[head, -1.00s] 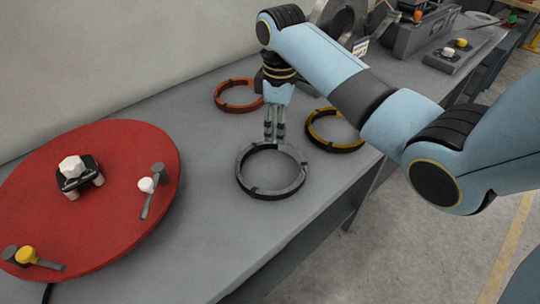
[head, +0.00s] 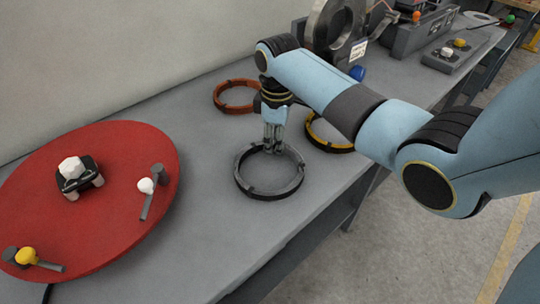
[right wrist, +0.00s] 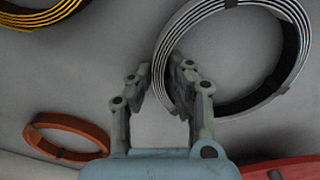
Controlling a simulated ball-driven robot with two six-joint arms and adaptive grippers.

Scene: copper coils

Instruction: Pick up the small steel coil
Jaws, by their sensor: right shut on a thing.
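The small steel coil (head: 268,193) is a grey ring lying flat on the grey table. My right gripper (head: 272,149) reaches down at its far rim, with its fingers closed on the ring wall. In the right wrist view the steel coil (right wrist: 190,18) shows as a banded silver ring at the upper right. The two fingers of the right gripper (right wrist: 161,76) stand on either side of its near wall there. The ring seems to rest on the table still. My left gripper is not in view.
An orange copper coil (head: 222,107) lies behind, and a yellow-black coil (head: 330,148) lies close to the right, partly under my arm. A round red disc (head: 120,215) with knobbed fittings is at the left. A large steel ring device (head: 316,30) stands at the back.

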